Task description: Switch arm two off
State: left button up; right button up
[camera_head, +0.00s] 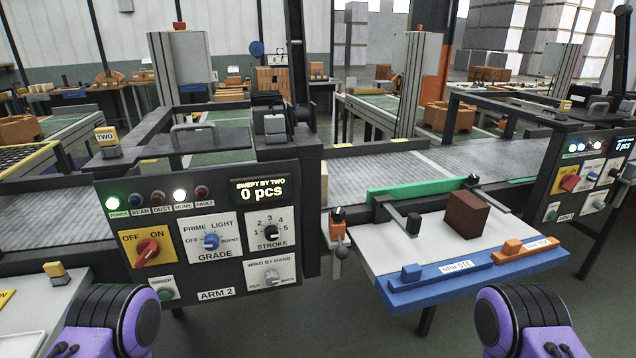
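The ARM 2 control panel (215,295) faces me at left of centre. Its red rotary switch (147,250) sits on a yellow plate marked OFF at left and ON at right. The knob's handle looks slanted towards ON, but its pointer is small. The green POWER lamp (113,202) and the white HOME lamp (180,195) are lit. The display (260,190) reads "SWEPT BY TWO 0 pcs". Purple and black links of my two arms show at the bottom left and bottom right. Neither gripper's fingers are in view.
A second panel (590,180) with a similar red switch (570,183) stands at the right. Between the panels, a white table (400,250) with a blue front edge bears a brown brick (466,214). A conveyor (400,172) runs behind. The space before the ARM 2 panel looks clear.

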aim_at(146, 249)
jog(key=z, duration=1.6)
jog(key=k, duration=1.1)
jog(key=u, duration=1.05)
jog(key=i, duration=0.5)
